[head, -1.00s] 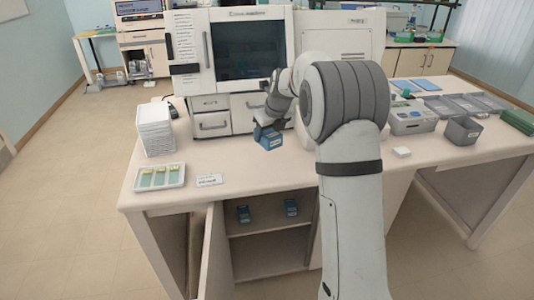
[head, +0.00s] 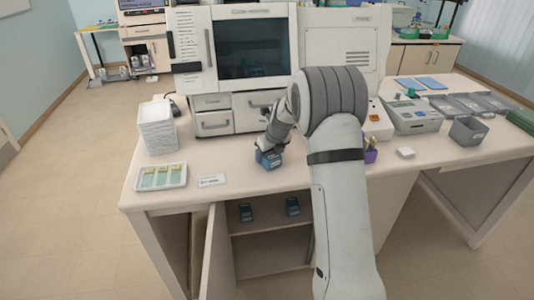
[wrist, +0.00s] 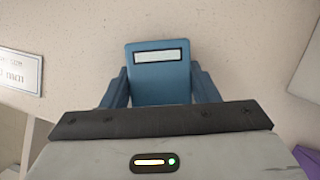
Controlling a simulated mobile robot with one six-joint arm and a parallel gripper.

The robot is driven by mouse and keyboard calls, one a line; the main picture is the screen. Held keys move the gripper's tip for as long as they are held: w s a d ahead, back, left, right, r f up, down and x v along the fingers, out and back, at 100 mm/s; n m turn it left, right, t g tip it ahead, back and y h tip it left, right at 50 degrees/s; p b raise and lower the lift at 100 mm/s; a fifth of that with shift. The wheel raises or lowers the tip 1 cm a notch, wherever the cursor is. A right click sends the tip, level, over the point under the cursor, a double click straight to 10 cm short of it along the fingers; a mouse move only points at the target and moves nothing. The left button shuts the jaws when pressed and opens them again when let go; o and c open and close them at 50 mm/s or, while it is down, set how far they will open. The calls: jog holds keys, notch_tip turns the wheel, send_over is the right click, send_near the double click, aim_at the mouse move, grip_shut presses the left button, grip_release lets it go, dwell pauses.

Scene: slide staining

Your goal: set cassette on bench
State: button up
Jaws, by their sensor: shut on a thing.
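The blue cassette (head: 268,159) is at the bench top (head: 235,163), in front of the large white machine. In the wrist view the cassette (wrist: 158,82) shows a pale label strip on its face and lies between the fingers. My gripper (head: 271,149) is shut on it; it also shows in the wrist view (wrist: 160,92). I cannot tell whether the cassette's underside touches the bench. Two more dark blue cassettes (head: 246,212) (head: 292,206) sit on the shelf of the open cabinet below.
A tray of slides (head: 161,177), a label card (head: 212,181) and a white stack (head: 157,127) stand to the left. A purple cup (head: 371,154) stands right, behind my arm. The bench around the cassette is clear.

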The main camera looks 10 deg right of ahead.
jog(key=shift+s, duration=0.1)
jog(key=o, duration=1.1)
jog(key=shift+r, duration=0.1)
jog(key=b+v, duration=0.1)
jog(key=v, duration=1)
jog(key=s+a+r+n, duration=0.1)
jog(key=s+r+n, duration=0.2)
jog(key=s+n, duration=0.6)
jog(key=s+r+n, duration=0.4)
jog(key=s+n, duration=0.3)
jog(key=s, duration=0.4)
jog(key=s+f+n+h, duration=0.1)
jog(key=s+n, duration=0.6)
jog(key=s, duration=0.1)
jog(key=s+a+f+n, duration=0.1)
jog(key=s+f+n, duration=0.1)
jog(key=s+n, duration=0.6)
jog(key=shift+s+f+g+h, duration=0.25)
jog(key=shift+s+g+h, duration=0.15)
jog(key=shift+s, duration=0.25)
